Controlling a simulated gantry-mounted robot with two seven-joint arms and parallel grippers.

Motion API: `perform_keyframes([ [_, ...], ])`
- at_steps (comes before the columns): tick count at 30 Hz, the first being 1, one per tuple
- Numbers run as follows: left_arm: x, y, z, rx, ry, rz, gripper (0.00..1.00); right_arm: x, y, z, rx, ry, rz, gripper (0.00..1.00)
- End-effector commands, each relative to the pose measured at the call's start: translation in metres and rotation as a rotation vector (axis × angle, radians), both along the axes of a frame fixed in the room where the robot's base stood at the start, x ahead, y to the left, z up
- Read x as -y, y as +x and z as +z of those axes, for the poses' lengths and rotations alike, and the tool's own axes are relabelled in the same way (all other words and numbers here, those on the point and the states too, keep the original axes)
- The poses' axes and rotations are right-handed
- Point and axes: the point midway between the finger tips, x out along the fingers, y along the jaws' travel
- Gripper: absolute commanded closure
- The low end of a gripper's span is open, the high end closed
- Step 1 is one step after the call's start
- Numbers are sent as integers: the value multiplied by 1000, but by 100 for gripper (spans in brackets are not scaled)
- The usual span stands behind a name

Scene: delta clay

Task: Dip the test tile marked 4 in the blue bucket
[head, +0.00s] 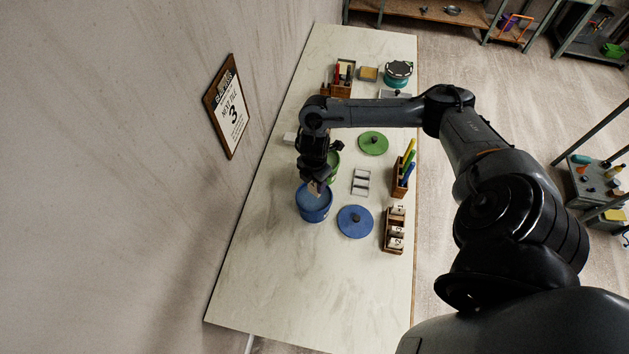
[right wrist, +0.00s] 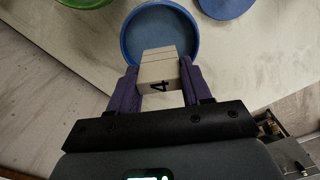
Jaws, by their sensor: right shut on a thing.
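My right gripper (right wrist: 160,92) is shut on a pale test tile (right wrist: 160,68) marked 4. In the right wrist view the tile shows between the two purple fingers, over the open blue bucket (right wrist: 187,22). In the head view my right gripper (head: 316,181) is at the blue bucket (head: 315,211), with the tile (head: 314,188) showing at the bucket's far rim. I cannot tell how far the tile's lower end is inside the bucket. My left gripper is not in view.
A blue lid (head: 355,222) lies right of the bucket. A green bucket (head: 334,165) stands just behind, partly hidden by my gripper. A wooden rack (head: 393,244) holds other numbered tiles. A clipboard (head: 227,106) on the wall shows a 3. The table's near end is clear.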

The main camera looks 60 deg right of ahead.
Motion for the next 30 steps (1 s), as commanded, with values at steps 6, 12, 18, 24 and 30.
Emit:
perform_keyframes([
  [6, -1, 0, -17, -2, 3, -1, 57, 0, 0, -21, -1, -1, 0, 84],
  [12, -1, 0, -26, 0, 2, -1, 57, 0, 0, -40, -1, 0, 0, 84],
  [18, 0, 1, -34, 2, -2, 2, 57, 0, 0, -56, -1, 0, 0, 84],
  [24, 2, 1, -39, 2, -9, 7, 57, 0, 0, -65, 0, 0, 0, 84],
  [30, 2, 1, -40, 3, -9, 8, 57, 0, 0, -67, 0, 0, 0, 84],
])
